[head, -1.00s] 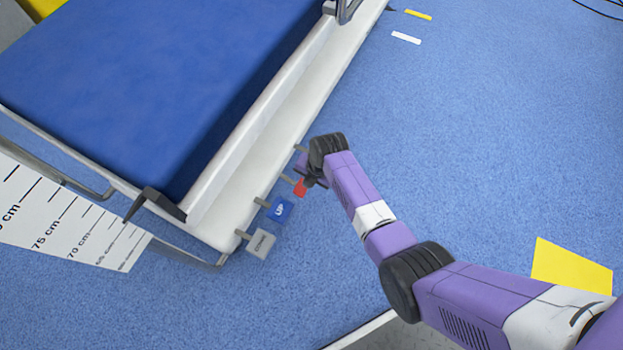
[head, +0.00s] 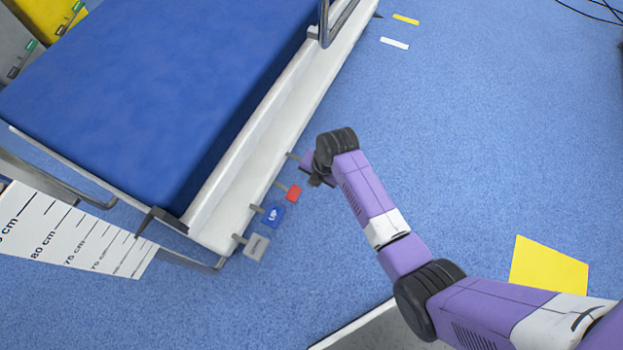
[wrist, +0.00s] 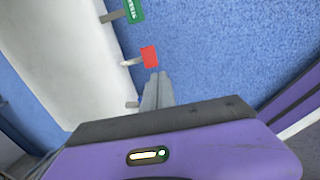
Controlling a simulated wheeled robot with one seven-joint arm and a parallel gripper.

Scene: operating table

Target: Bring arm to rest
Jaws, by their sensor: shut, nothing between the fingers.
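My purple and black arm reaches in from the lower right of the head view. My gripper (head: 316,181) is beside the operating table's near side, close to the row of pedals. In the wrist view my gripper (wrist: 157,78) shows its grey fingers together with nothing between them. The red pedal (head: 294,193) is just left of the gripper in the head view, and shows beyond the fingertips in the wrist view (wrist: 149,57). The fingers look apart from it, though the exact gap is hard to judge.
The operating table (head: 150,80) has a blue top and white side rail. A blue UP pedal (head: 273,214) and a grey pedal (head: 255,247) stick out below it. The wrist view shows a green pedal (wrist: 133,11). A height scale (head: 75,235) stands left. Blue floor at right is mostly open.

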